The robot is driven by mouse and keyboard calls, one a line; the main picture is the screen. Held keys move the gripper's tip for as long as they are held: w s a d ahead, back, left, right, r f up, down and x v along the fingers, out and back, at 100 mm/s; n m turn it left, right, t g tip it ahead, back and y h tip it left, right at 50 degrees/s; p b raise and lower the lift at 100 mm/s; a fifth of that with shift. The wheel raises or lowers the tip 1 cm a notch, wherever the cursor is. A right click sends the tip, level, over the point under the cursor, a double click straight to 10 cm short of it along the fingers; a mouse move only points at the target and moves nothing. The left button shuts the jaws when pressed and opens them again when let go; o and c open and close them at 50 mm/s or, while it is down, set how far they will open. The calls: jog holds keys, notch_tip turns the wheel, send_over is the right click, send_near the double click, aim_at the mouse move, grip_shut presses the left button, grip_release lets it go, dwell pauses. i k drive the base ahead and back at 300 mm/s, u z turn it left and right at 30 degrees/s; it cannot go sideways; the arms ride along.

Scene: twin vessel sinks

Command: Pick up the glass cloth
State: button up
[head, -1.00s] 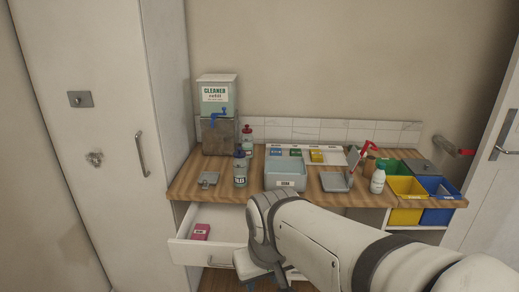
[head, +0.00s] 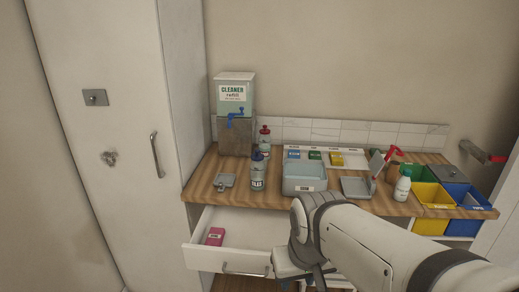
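Several small folded, labelled pieces that look like cloths are in view. A blue one (head: 294,154), a green one (head: 315,155) and a yellow one (head: 337,159) lie on a white tray (head: 353,161) at the back of the worktop. A pink one (head: 215,236) lies in the open drawer (head: 243,234). Their labels are too small to read, so I cannot tell which is the glass cloth. My gripper (head: 302,282) hangs low in front of the worktop, right of the drawer, apart from all of them. Its fingers are mostly hidden by my wrist and cut by the frame edge.
A cleaner dispenser (head: 234,112), a labelled bottle (head: 258,171), a grey bin (head: 304,177), a dustpan (head: 357,186) and a white bottle (head: 402,189) stand on the wooden worktop. Yellow (head: 431,197) and blue (head: 467,197) bins are right. A tall cabinet (head: 105,130) stands left.

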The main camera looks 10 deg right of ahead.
aim_at(293, 154)
jog(key=i, duration=0.9)
jog(key=z, duration=0.05)
